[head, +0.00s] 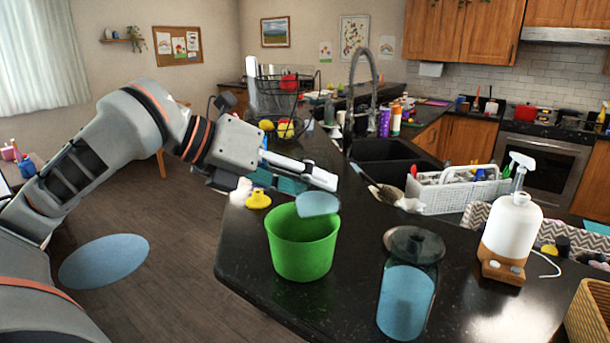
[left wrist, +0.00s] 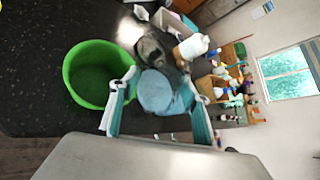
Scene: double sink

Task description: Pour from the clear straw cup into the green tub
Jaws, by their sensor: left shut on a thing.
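The clear straw cup (head: 318,204) is in my left gripper (head: 310,186). Only a pale blue, rounded part shows past the fingers; I see no straw. In the left wrist view the cup (left wrist: 165,92) sits between the two teal-padded fingers. My left gripper comes in from the left and is shut on the cup. The green tub (head: 302,250) stands upright on the dark counter, just in front of and below the fingertips. The cup appears above the tub's far rim. The tub also shows in the left wrist view (left wrist: 95,78), beside the left finger. My right gripper is out of view.
A clear jar (head: 405,300) with a dark lid and blue inside stands right of the tub. A white spray bottle (head: 511,225) is farther right. A yellow item (head: 258,200) lies behind the tub. The sink (head: 385,160) and white rack (head: 455,195) are beyond.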

